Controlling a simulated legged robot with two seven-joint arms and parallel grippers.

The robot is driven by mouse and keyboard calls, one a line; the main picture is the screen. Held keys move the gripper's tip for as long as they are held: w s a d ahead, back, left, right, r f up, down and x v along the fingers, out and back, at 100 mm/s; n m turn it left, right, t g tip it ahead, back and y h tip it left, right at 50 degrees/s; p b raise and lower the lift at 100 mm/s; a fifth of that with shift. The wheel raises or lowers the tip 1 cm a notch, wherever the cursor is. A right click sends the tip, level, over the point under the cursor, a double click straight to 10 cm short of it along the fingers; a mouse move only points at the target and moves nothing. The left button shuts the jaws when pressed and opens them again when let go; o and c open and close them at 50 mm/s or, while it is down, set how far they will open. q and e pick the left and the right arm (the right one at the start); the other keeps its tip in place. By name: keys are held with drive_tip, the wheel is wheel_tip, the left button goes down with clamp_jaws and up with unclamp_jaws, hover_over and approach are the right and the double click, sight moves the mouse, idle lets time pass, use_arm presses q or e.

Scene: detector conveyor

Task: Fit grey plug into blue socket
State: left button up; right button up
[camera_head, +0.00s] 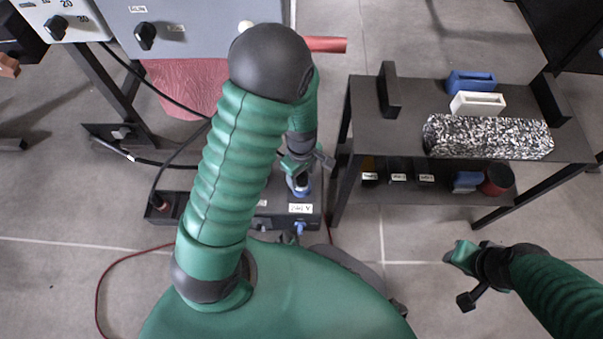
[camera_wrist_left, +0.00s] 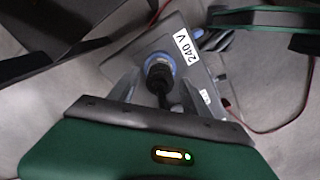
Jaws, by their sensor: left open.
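The blue socket (camera_head: 300,186) is on a grey box labelled 240 V, partly hidden below my left gripper (camera_head: 303,168). In the left wrist view, the blue socket (camera_wrist_left: 158,60) shows as a ring around the dark grey plug (camera_wrist_left: 160,74). The plug's end is inside the ring; how deep it sits I cannot tell. Its black cable runs back toward my gripper. My left gripper (camera_wrist_left: 160,92) is open, with one finger on each side of the plug and cable. My right gripper (camera_head: 462,275) hangs above the floor at the right, away from the plug; its jaws are unclear.
A black two-level table (camera_head: 400,135) stands at the right, with a blue block (camera_head: 470,82), a white block (camera_head: 477,104) and a speckled block (camera_head: 488,137) on top. A grey control panel (camera_head: 190,30) with knobs is at the upper left. Cables cross the floor at the left.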

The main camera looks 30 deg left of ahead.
use_arm(q)
wheel_tip(320, 180, up, 8)
drive_tip(key=p, duration=0.6)
drive_tip(key=shift+d+r, duration=0.1)
drive_tip(key=shift+r, duration=0.1)
drive_tip(key=s+d+r+m+t, duration=0.2)
drive_tip(key=s+d+r+m, duration=0.2)
drive_tip(key=r+m, duration=0.6)
drive_tip(key=m, duration=0.5)
drive_tip(key=shift+s+d+r+t, duration=0.2)
drive_tip(key=shift+r+t, duration=0.1)
drive_tip(key=shift+r, duration=0.1)
